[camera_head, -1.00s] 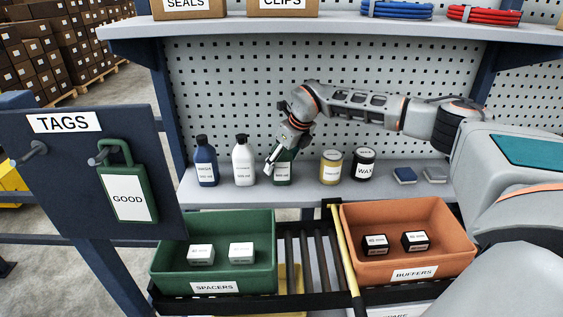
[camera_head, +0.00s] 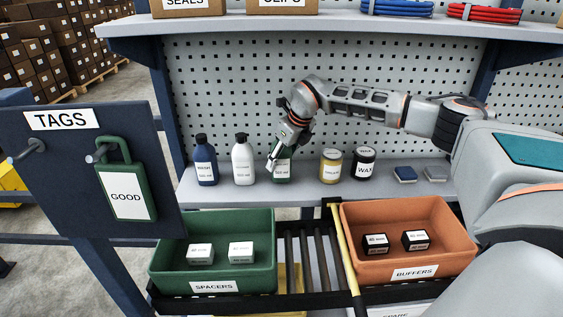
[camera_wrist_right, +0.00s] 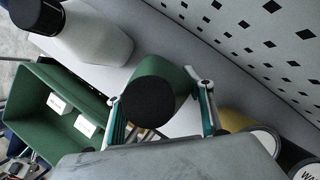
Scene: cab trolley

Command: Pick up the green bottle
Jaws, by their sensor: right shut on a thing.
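The green bottle (camera_head: 282,173) stands upright on the shelf ledge, right of the white bottle (camera_head: 243,162). Its upper part is hidden behind my right gripper (camera_head: 275,160). In the right wrist view the green bottle (camera_wrist_right: 172,82) with its dark cap (camera_wrist_right: 150,102) sits between the two fingers of the right gripper (camera_wrist_right: 160,112), which are shut on it. My left gripper is not in view.
A blue bottle (camera_head: 205,163) stands at the left of the ledge. A yellow jar (camera_head: 330,167) and a black wax jar (camera_head: 363,164) stand to the right. Below are a green bin (camera_head: 165,262) and an orange bin (camera_head: 455,240). An upper shelf (camera_head: 330,28) overhangs.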

